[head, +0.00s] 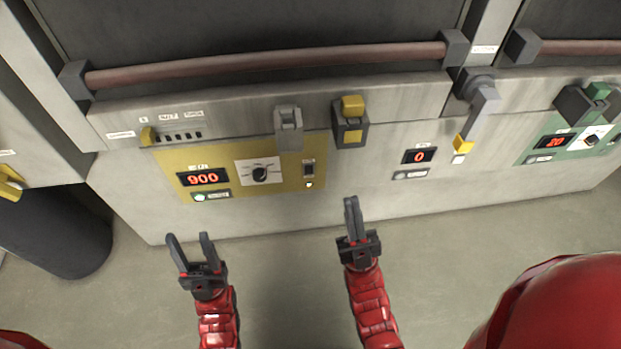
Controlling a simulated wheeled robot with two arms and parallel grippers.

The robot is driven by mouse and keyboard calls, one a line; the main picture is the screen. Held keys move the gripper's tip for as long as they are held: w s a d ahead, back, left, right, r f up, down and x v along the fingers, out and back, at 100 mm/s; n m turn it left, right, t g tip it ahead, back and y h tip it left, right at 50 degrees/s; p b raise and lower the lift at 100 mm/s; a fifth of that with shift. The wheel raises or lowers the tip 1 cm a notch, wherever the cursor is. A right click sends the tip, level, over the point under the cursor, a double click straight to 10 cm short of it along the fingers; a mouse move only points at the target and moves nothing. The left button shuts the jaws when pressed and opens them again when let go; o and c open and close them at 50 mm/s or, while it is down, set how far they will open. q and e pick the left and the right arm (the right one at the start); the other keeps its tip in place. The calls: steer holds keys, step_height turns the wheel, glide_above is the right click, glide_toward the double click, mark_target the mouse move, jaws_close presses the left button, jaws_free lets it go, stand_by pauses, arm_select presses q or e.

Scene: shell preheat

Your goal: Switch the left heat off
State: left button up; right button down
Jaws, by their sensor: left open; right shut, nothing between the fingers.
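The yellow control panel (222,179) is on the front of the grey machine at the left. Its red display (203,178) reads 900. A black dial (260,173) sits on a white plate right of the display. A small dark switch (308,169) is at the panel's right, with a lit lamp (309,184) below it. A lit green-white button (199,197) is under the display. My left gripper (188,237) is open and empty, below the panel and apart from it. My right gripper (352,202) is shut and empty, to the right of the panel's lower edge.
A grey latch (288,125) and a yellow-and-grey latch (351,122) stand above the panel. A middle display (419,156) reads 0, beside a yellow-tipped lever (463,144). A green panel (534,150) is at the right. A long brown handle bar (265,64) crosses above.

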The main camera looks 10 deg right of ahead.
steer(key=w+a+f+n+g+h+b, duration=0.2)
steer(key=w+a+f+n+g+b, duration=0.35)
steer(key=f, duration=0.65)
steer(key=w+a+f+n+g+h+b, duration=0.2)
steer(key=w+a+f+g+b, duration=0.2)
steer(key=w+a+f+b, duration=0.5)
steer(key=d+f+h+b, duration=0.5)
steer(key=d+f+h, duration=0.4)
steer(key=d+h, duration=0.2)
steer(key=shift+f+m+t+h+b, duration=0.2)
steer(key=shift+m+t+h+b, duration=0.15)
steer(key=shift+m, duration=0.1)
steer(key=shift+s+d, duration=0.1)
steer(key=p, duration=0.2)
glide_toward(310, 169)
steer(key=w, duration=0.6)
steer(key=shift+w+r, duration=0.4)
